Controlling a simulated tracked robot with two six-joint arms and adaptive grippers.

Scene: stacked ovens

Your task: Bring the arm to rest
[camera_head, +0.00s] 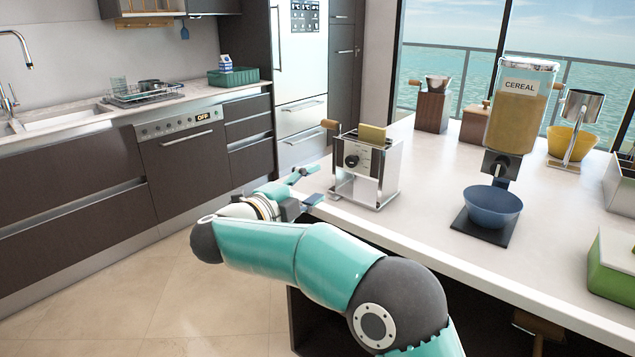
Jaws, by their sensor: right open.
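My right arm comes in from the bottom right and bends to the left in front of the white island counter (420,215). My right gripper (308,186) is open at the counter's left end, just left of the toaster (363,168). One fingertip shows near the counter edge and the other a little farther back. I see nothing between the fingers. The silver toaster stands upright on the counter with a slice of bread (372,135) sticking out of its top. My left gripper does not show.
A cereal dispenser (520,105) stands behind a blue bowl (493,205) on the island. A wooden grinder (432,108) and a yellow bowl (572,142) stand farther back. A green box (612,262) is at the right. The floor (150,290) left of my arm is clear.

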